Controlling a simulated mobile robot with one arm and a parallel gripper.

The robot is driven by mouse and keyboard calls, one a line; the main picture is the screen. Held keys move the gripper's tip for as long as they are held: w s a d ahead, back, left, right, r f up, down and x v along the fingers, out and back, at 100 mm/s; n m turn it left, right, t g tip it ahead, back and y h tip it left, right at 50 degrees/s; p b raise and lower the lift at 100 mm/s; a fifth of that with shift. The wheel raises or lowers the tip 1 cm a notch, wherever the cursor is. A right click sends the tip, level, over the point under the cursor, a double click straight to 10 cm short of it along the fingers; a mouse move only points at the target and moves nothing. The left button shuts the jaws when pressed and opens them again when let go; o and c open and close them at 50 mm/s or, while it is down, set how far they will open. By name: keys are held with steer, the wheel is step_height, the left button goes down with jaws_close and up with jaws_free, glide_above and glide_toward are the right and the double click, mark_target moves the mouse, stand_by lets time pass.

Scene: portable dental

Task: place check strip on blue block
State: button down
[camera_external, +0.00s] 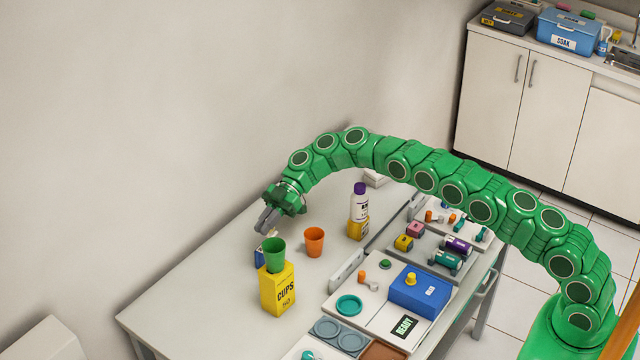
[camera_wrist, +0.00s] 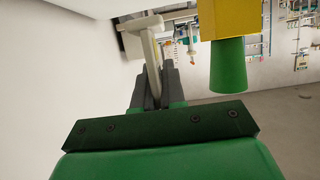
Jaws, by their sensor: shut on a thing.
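My gripper (camera_external: 265,225) points down near the wall side of the table, just above and behind the green cup. In the wrist view, the dark fingers of my gripper (camera_wrist: 152,88) are shut on a pale, narrow strip with a wider end, seemingly the check strip (camera_wrist: 151,58). In the external view only a small pale bit shows below the fingers. A small dark blue block (camera_external: 259,258) stands below the gripper, partly hidden by the green cup and yellow box. I cannot tell whether the strip touches it.
The green cup (camera_external: 274,254) stands on the yellow CUPS box (camera_external: 278,290), close beside the gripper; an orange cup (camera_external: 314,241) is to the right. A purple-capped bottle (camera_external: 360,203) stands farther back. A larger blue box (camera_external: 419,293) is at right. The table's left part is clear.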

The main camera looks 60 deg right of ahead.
steer(key=shift+w+a+f, duration=0.25)
steer(key=shift+w+f, duration=0.5)
steer(key=shift+f, duration=0.25)
steer(key=shift+w+a+f, duration=0.1)
steer(key=shift+w+f, duration=0.1)
steer(key=shift+f, duration=0.1)
steer(key=shift+f, duration=1.45)
steer(key=shift+f, duration=0.1)
steer(key=c, duration=1.2)
jaws_free()
